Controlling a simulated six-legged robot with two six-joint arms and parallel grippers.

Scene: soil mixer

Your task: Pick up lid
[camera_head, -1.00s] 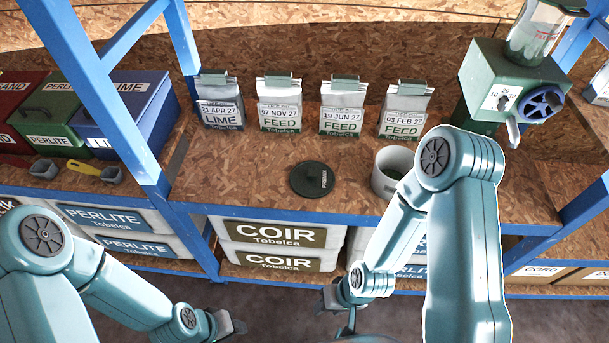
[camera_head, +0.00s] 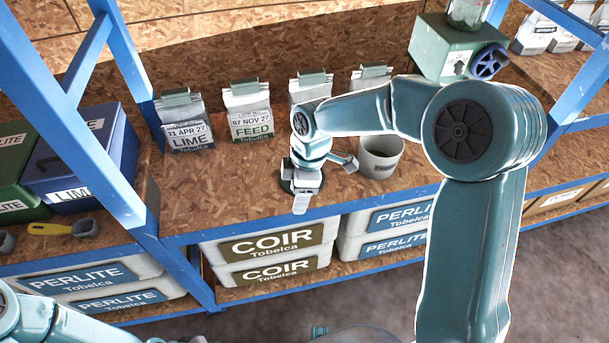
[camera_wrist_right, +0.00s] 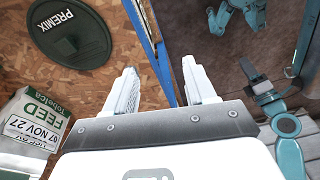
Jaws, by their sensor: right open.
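The lid (camera_wrist_right: 68,33), a dark green disc lettered PREMIX, lies flat on the wooden shelf. In the head view only a dark edge of the lid (camera_head: 287,187) shows behind my right gripper (camera_head: 322,186). In the right wrist view my right gripper (camera_wrist_right: 158,76) is open, with nothing between its fingers. The lid is to the left of and beyond the fingers there, apart from them. My left arm shows at the lower left of the head view; its gripper is out of the picture.
A grey pot (camera_head: 381,157) stands right of my right gripper. LIME (camera_head: 183,120) and FEED (camera_head: 248,112) bags line the shelf's back.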

